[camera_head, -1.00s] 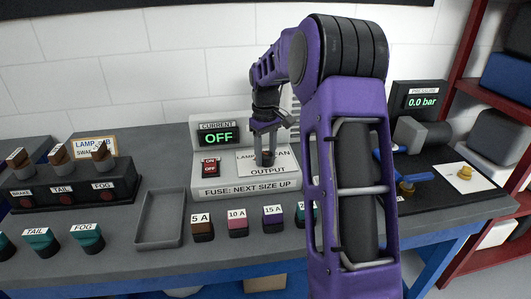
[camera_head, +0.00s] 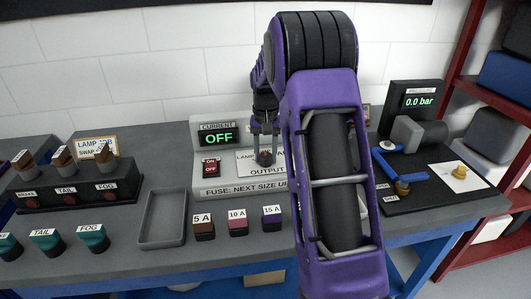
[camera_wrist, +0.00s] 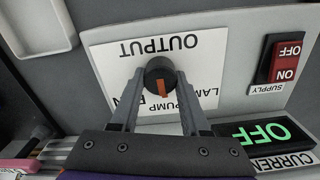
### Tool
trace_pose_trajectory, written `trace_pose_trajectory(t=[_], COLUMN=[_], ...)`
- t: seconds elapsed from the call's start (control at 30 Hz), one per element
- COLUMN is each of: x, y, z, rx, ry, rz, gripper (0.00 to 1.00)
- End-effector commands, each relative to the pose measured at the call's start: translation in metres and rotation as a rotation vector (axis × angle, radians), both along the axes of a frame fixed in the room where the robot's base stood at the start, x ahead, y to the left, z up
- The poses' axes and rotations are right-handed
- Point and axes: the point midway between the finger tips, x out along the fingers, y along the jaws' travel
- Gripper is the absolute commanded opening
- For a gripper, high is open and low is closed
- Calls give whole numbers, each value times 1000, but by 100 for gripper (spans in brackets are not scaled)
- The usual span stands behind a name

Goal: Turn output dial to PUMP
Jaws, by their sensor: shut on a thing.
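The output dial (camera_wrist: 160,74) is a round dark knob with an orange pointer mark, on a white plate (camera_wrist: 105,62) marked OUTPUT. My gripper (camera_wrist: 160,88) is shut on the dial, one finger on each side. In the head view my gripper (camera_head: 265,152) reaches down onto the dial at the grey panel (camera_head: 205,184); my arm hides the panel's right part.
The current display (camera_head: 218,138) reads OFF, beside a red supply switch (camera_head: 211,168). Several fuses, such as 10 A (camera_head: 238,222), stand in front. An empty grey tray (camera_head: 163,244) and a lamp box (camera_head: 75,196) are left. The pump board (camera_head: 430,198) is right; its pressure display (camera_head: 421,101) reads 0.0 bar.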

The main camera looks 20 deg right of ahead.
Motion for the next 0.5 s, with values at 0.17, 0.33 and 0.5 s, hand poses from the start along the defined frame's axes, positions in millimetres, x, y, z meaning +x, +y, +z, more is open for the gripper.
trace_pose_trajectory(t=[0.17,0.33,0.5], x=[1,1,1], y=[0,0,0], z=[1,1,1], rx=[-1,-1,-1], ry=[-3,-3,-3], rz=[-32,-40,-40], gripper=[0,0,0])
